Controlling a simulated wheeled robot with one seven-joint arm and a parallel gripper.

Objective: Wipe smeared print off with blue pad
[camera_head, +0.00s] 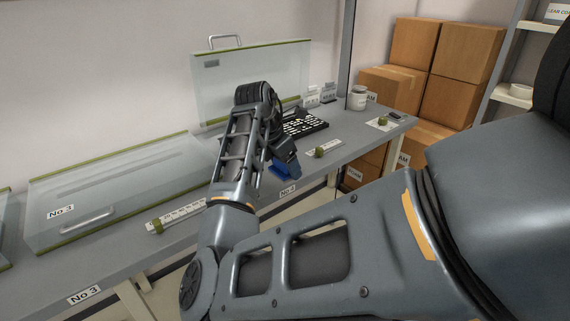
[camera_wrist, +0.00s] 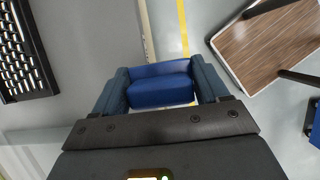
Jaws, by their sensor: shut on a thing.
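My gripper (camera_head: 284,160) is shut on the blue pad (camera_head: 286,169), held in front of the bench's front edge at station No 4. In the wrist view the blue pad (camera_wrist: 160,84) sits between the two fingers of my gripper (camera_wrist: 162,88). The black keyboard (camera_head: 304,124) lies on the bench behind and to the right of my gripper, partly hidden by my arm. In the wrist view the keyboard (camera_wrist: 22,50) shows at the left edge, apart from the pad. No smeared print can be made out.
A clear cover (camera_head: 255,85) stands open behind the keyboard. A closed clear cover (camera_head: 115,195) is at the left. A ruler-like strip with a green knob (camera_head: 321,152) and a white jar (camera_head: 357,98) are on the bench. Cardboard boxes (camera_head: 440,60) stand at the right.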

